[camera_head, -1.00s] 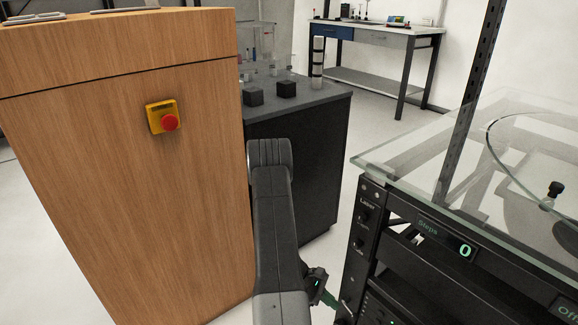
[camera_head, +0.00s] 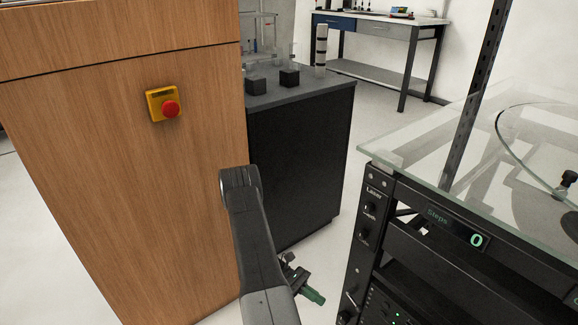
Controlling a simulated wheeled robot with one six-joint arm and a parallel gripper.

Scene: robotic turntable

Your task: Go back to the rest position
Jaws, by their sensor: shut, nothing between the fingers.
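My gripper (camera_head: 314,297) shows low in the picture, just right of my dark arm, with green fingers pointing down to the right. It is shut and empty. It hangs in the gap between the wooden cabinet and the black rack, apart from both as far as I can see. Part of it is hidden behind my arm link.
A wooden cabinet (camera_head: 130,200) with a red emergency button (camera_head: 170,108) stands close on the left. A dark bench (camera_head: 300,160) is behind my arm. A black rack (camera_head: 410,215) under a glass top (camera_head: 440,135) stands close on the right. Floor is free between bench and rack.

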